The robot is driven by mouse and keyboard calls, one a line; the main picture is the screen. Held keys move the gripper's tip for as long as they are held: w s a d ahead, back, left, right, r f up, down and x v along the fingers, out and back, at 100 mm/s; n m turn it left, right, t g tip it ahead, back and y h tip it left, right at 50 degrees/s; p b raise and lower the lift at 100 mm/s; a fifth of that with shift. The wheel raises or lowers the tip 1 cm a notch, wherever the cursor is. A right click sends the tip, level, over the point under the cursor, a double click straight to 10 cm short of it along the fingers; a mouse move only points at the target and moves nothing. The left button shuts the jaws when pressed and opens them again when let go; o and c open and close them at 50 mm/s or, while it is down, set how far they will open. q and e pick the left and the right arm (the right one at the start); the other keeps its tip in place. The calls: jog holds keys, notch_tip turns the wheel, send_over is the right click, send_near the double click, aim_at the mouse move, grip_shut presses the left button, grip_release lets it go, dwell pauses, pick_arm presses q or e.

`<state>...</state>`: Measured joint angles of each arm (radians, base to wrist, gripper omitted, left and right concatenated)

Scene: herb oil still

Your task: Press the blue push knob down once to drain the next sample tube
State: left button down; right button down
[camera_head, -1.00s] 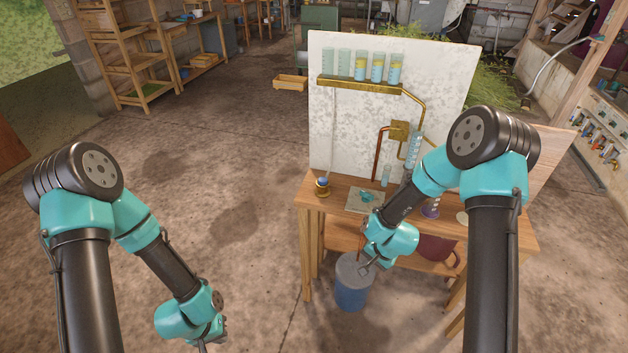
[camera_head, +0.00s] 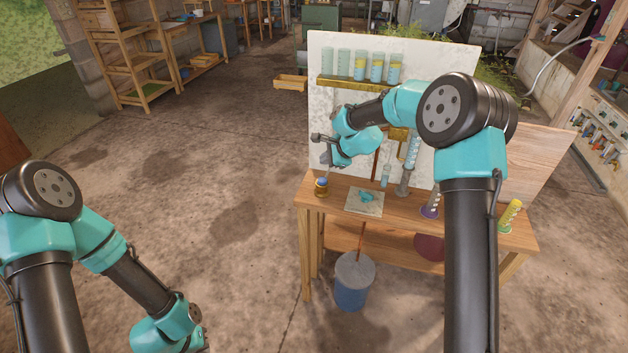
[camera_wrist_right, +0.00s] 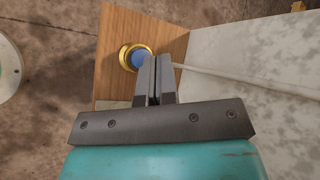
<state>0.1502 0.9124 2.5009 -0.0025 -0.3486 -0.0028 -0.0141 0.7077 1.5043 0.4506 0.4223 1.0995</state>
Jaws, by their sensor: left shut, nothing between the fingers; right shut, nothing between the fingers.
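The blue push knob (camera_head: 322,181) sits in a brass collar (camera_head: 321,190) at the left end of the wooden bench; the right wrist view also shows the knob (camera_wrist_right: 138,59). My right gripper (camera_head: 325,160) is shut and empty above the knob, beside the white board. In the right wrist view its fingertips (camera_wrist_right: 154,60) overlap the knob's right edge; contact cannot be told. On the brass rack (camera_head: 345,82), two left tubes (camera_head: 336,62) look pale, and three right tubes (camera_head: 377,66) hold blue liquid under yellow. My left gripper (camera_head: 204,347) is low at the bottom edge, mostly cut off.
The white speckled board (camera_head: 322,110) stands behind the bench (camera_head: 385,222). A small mat (camera_head: 364,202) with a teal item lies right of the knob. A purple-based cylinder (camera_head: 431,205) and yellow cylinder (camera_head: 510,214) stand further right.

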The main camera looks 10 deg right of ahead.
aim_at(322, 181)
jog(key=r, duration=0.1)
jog(key=w+r, duration=0.1)
jog(key=shift+w+a+r+m, duration=0.25)
jog(key=shift+a+r+m, duration=0.05)
jog(key=shift+a+m, duration=0.1)
jog(key=shift+f, duration=0.15)
jog(key=shift+f, duration=4.3)
jog(key=shift+f, duration=0.4)
jog(key=shift+f, duration=0.45)
jog(key=shift+r, duration=0.85)
